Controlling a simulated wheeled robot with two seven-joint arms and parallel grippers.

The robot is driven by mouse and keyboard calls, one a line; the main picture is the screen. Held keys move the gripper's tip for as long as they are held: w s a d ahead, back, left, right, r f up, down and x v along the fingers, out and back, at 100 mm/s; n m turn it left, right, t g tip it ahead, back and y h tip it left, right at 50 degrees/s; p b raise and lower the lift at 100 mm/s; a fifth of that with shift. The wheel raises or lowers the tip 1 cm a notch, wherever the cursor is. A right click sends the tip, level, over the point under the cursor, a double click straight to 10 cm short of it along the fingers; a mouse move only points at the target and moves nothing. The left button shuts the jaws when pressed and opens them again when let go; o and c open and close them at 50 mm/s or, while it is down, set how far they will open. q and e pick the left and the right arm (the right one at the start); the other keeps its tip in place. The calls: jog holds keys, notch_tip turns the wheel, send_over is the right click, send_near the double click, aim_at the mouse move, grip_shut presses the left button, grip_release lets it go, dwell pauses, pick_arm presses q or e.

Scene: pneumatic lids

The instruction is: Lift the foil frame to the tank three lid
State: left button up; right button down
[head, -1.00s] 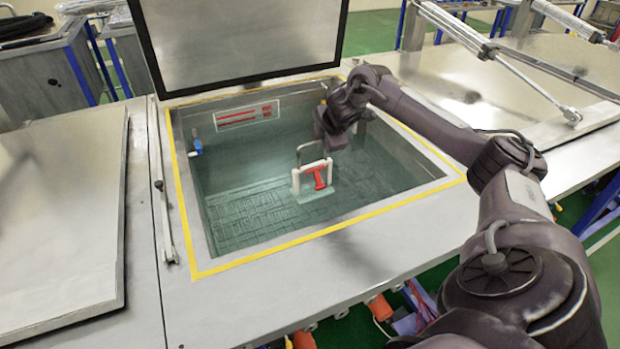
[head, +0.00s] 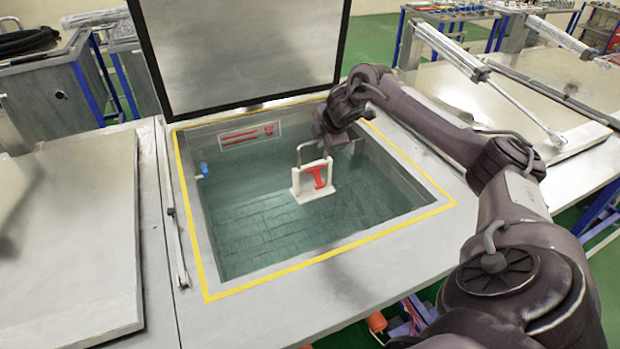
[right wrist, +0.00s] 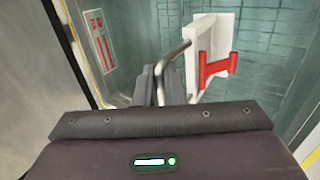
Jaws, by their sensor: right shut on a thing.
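The foil frame (head: 312,181) is a white frame with a red T-shaped piece and a bent metal handle. It stands upright inside the open tank, its lower edge at or near the green water; I cannot tell if it touches. My right gripper (head: 322,142) is shut on the handle, above the frame. In the right wrist view the frame (right wrist: 208,55) is just beyond the fingers (right wrist: 158,88), with the grey handle curving up between them. The tank's lid (head: 240,50) stands open at the back. My left gripper is not in view.
A yellow line (head: 330,246) borders the tank opening. A blue valve handle (head: 204,168) and a red-marked plate (head: 247,136) are on the inner walls. Closed lids lie left (head: 70,230) and right (head: 520,100). The tank's front half is clear.

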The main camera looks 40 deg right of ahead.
jog(key=shift+r+p, duration=2.25)
jog(key=shift+r, duration=0.55)
jog(key=shift+f, duration=0.1)
dwell(1.8)
